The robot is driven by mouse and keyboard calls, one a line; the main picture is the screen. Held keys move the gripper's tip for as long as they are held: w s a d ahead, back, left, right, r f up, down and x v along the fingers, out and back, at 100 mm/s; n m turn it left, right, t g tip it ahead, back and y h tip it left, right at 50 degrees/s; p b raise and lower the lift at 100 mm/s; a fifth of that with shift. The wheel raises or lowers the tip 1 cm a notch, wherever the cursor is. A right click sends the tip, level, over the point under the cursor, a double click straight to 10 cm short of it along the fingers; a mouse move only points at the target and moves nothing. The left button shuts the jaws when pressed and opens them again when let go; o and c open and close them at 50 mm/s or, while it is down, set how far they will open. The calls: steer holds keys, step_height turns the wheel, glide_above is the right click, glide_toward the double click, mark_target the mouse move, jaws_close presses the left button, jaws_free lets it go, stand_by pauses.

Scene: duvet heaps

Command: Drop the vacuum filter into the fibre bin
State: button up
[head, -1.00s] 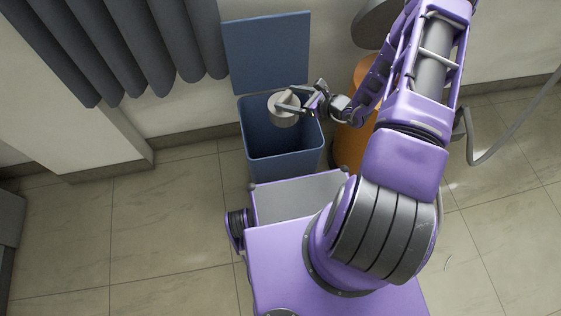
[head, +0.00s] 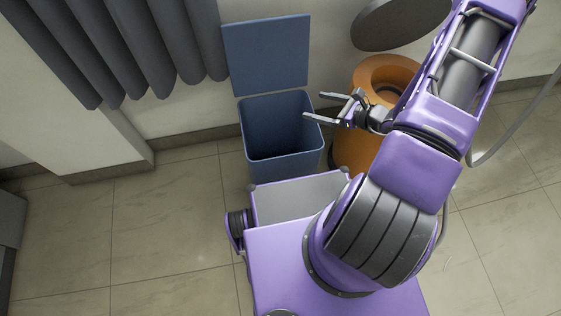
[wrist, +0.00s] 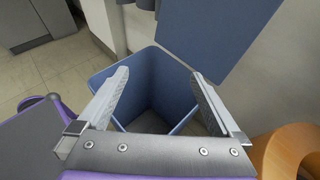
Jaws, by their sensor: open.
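My gripper (head: 313,106) is open and empty, with its fingertips over the right rim of a blue square bin (head: 262,155). In the wrist view the two fingers (wrist: 160,75) stand wide apart with the blue bin's opening (wrist: 150,60) between and beyond them. The vacuum filter cannot be made out in either current view; much of the bin floor is in shadow or hidden behind the gripper. An orange round bin (head: 345,148) stands to the right, partly behind my arm. No label shows which is the fibre bin.
The blue bin's lid (head: 267,52) is raised against the wall. A dark round lid (head: 397,22) is up behind the orange bin. Grey hanging folds (head: 150,50) are at the upper left. Tiled floor (head: 170,220) is clear on the left.

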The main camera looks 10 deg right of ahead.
steer(key=v, duration=0.6)
steer(key=shift+s, duration=0.15)
steer(key=shift+d, duration=0.1)
